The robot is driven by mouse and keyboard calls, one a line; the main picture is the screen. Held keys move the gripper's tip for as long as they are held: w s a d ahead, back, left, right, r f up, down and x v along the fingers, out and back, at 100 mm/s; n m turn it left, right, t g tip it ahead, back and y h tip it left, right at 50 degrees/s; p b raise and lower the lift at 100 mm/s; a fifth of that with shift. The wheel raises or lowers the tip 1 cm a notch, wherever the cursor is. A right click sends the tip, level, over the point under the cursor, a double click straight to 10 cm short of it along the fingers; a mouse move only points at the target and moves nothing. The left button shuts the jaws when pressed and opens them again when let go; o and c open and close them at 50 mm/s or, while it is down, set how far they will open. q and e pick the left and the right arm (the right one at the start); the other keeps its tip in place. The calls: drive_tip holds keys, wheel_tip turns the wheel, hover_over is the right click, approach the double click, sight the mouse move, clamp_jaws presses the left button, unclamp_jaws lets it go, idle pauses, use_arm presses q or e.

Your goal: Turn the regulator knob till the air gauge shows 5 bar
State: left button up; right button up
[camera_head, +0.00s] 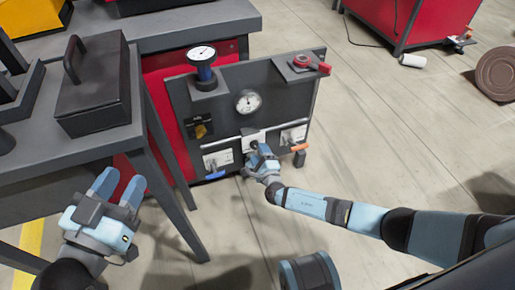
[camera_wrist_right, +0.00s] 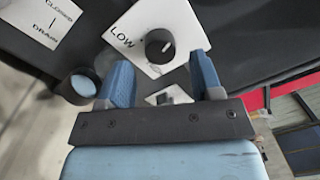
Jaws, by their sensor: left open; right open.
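A dark upright panel (camera_head: 222,122) carries a white round gauge (camera_head: 247,101) on its face; its reading is too small to make out. A second gauge (camera_head: 202,53) sits above a blue body on a top shelf. A black round knob (camera_wrist_right: 160,46) with a white pointer mark is on a white plate marked LOW in the right wrist view. My right gripper (camera_head: 259,152) is open in front of the panel. In the right wrist view its blue fingers (camera_wrist_right: 162,70) stand apart below the knob; contact cannot be told. My left gripper (camera_head: 115,190) is open and empty, beside the bench.
A red mushroom-shaped part (camera_head: 302,61) sits on the panel's upper right. Lower plates hold a blue-handled lever (camera_head: 215,175) and an orange-handled lever (camera_head: 299,147). A grey bench (camera_head: 40,170) with a dark box (camera_head: 95,85) is left.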

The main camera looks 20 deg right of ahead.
use_arm(q)
drive_tip(key=shift+s+d+f+n+g+y+p, duration=0.15)
drive_tip(key=shift+s+d+f+n+g+p, duration=0.1)
drive_tip(key=shift+s+n+p, duration=0.3)
drive_tip(key=shift+s+d+f+n+g+y+p, duration=0.1)
drive_tip(key=shift+s+d+f+n+g+p, duration=0.2)
drive_tip(key=shift+n+p, duration=0.3)
drive_tip(key=shift+s+d+f+n+g+y+p, duration=0.15)
drive_tip(key=shift+s+f+n+g+p, duration=0.1)
drive_tip(key=shift+s+n+p, duration=0.35)
use_arm(e)
drive_tip(key=s, duration=1.1)
drive_tip(key=shift+s+d+f, duration=0.15)
drive_tip(key=shift+s+f, duration=0.05)
drive_tip(key=shift+s, duration=0.1)
use_arm(q)
drive_tip(key=shift+w+r, duration=0.15)
drive_tip(key=shift+r, duration=0.15)
